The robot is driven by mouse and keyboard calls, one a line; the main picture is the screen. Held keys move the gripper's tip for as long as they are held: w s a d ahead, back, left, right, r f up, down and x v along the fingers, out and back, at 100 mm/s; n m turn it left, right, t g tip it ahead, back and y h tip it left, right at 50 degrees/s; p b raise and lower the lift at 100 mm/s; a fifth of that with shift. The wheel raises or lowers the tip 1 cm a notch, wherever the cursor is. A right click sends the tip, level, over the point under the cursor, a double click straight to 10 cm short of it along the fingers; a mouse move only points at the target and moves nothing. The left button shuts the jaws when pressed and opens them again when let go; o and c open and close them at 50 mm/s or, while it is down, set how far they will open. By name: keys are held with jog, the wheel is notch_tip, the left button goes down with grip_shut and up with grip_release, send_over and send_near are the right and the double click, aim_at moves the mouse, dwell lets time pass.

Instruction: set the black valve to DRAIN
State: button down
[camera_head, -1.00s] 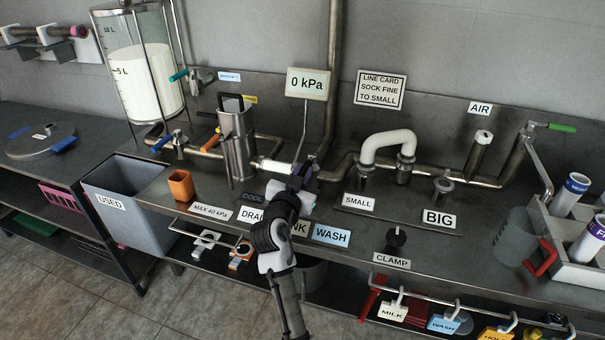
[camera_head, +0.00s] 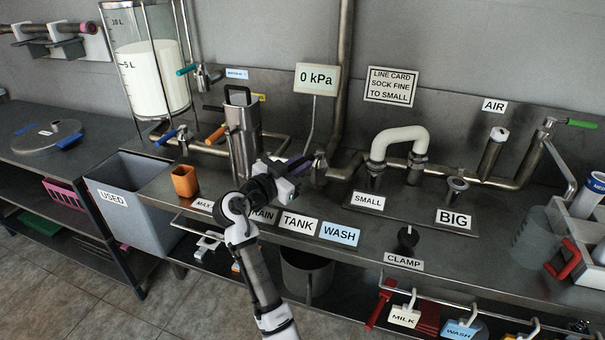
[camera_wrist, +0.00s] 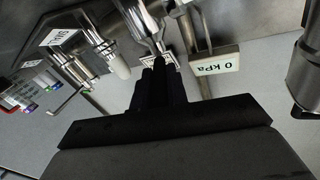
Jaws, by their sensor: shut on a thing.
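My gripper (camera_head: 290,168) is at the steel valve fitting (camera_head: 318,168) on the bench, left of the white U-shaped pipe. In the wrist view my dark fingers (camera_wrist: 160,74) are close together, in front of a steel pipe. They are shut on the black valve's handle (camera_head: 299,163), a dark lever mostly hidden by the gripper. The lever points left from the fitting. Below are the DRAIN label (camera_head: 263,216), partly covered by my arm, the TANK label (camera_head: 298,224) and the WASH label (camera_head: 339,233).
A steel strainer pot (camera_head: 243,130) stands close left of my gripper, with an orange cup (camera_head: 185,181) further left. A gauge sign (camera_head: 317,78) reads 0 kPa; it also shows in the wrist view (camera_wrist: 215,66). A black CLAMP knob (camera_head: 408,238) is at the front right.

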jog(key=c, duration=1.4)
grip_release()
jog(key=b+v, duration=0.2)
jog(key=v, duration=1.1)
jog(key=shift+s+a+r, duration=0.1)
jog(key=shift+s+a, duration=0.15)
